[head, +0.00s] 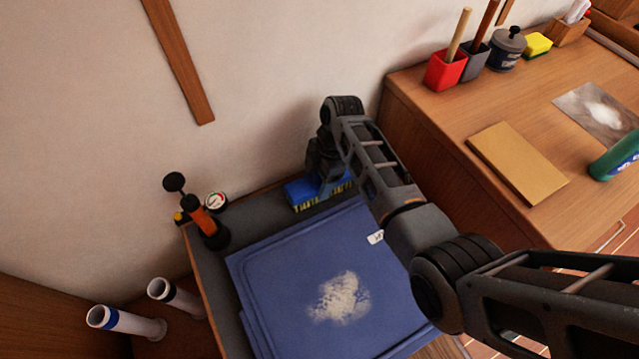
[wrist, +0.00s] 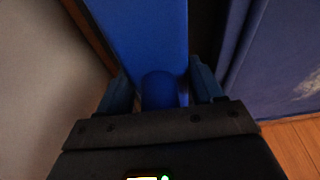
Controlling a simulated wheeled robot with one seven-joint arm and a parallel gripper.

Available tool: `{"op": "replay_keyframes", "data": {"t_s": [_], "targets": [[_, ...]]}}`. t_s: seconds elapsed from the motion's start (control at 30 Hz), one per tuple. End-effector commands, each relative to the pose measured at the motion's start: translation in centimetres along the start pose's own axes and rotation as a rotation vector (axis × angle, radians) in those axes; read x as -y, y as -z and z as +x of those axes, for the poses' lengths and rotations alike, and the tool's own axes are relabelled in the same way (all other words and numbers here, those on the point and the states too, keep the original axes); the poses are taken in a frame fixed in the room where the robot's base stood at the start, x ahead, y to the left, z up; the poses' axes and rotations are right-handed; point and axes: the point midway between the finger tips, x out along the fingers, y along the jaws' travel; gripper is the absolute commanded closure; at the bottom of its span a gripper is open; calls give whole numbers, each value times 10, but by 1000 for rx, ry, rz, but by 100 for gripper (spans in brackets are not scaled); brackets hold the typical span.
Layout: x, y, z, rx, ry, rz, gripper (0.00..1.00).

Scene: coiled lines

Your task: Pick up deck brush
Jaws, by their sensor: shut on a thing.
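The deck brush is a blue block with yellow bristles (head: 305,194) on the grey top of a low cabinet, close to the wall in the head view. My gripper (head: 329,180) reaches down onto it from above and hides part of it. In the wrist view the brush's blue body (wrist: 140,30) runs up the picture, and its rounded blue knob sits between the two fingers of my gripper (wrist: 160,80). The fingers are shut on the brush. I cannot tell whether the brush is clear of the surface.
A folded blue cloth (head: 290,285) with a pale patch lies beside the brush. An orange-and-black pump (head: 205,222) with a gauge stands at left. White tubes (head: 125,321) stand lower left. A wooden counter (head: 430,100) with pots, sponge and board is at right.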

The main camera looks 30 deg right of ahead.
Motion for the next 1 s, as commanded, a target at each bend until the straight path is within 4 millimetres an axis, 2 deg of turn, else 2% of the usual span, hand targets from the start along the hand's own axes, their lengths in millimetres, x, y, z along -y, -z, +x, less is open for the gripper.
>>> {"op": "replay_keyframes", "data": {"t_s": [0.27,0.37,0.7,0.83,1.0], "targets": [[-1,2,-6,0,-2,-1,74],[-1,5,-18,0,-4,0,74],[-1,22,-78,0,-4,-2,74],[-1,25,-92,0,-3,0,74],[-1,27,-97,0,-1,1,74]]}}
